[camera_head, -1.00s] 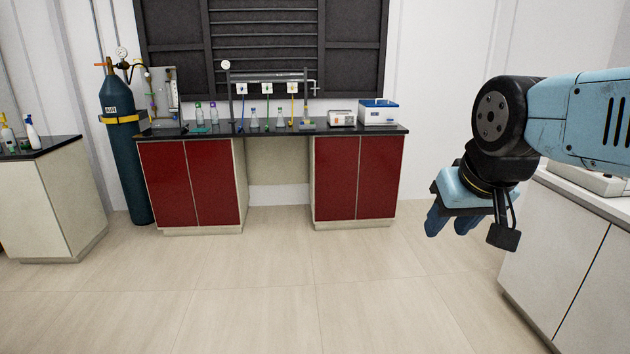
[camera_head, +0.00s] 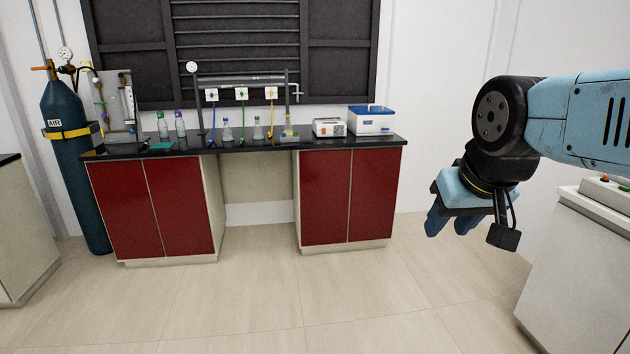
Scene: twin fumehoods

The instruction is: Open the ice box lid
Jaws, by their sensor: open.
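A white box with a blue top (camera_head: 371,121), which looks like the ice box, stands at the right end of the black bench top. Its blue top seems to be in place, but the details are too small to tell. My gripper (camera_head: 452,224) hangs at the right of the view with its blue fingers pointing down. It is open and empty, in front of and to the right of the bench, well apart from the box.
The bench (camera_head: 245,145) has red cupboards (camera_head: 347,196) and an open knee space. A small white device (camera_head: 329,127) and several bottles stand on it. A gas cylinder (camera_head: 75,150) is at left. A white cabinet (camera_head: 580,270) stands at right. The floor (camera_head: 300,310) ahead is clear.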

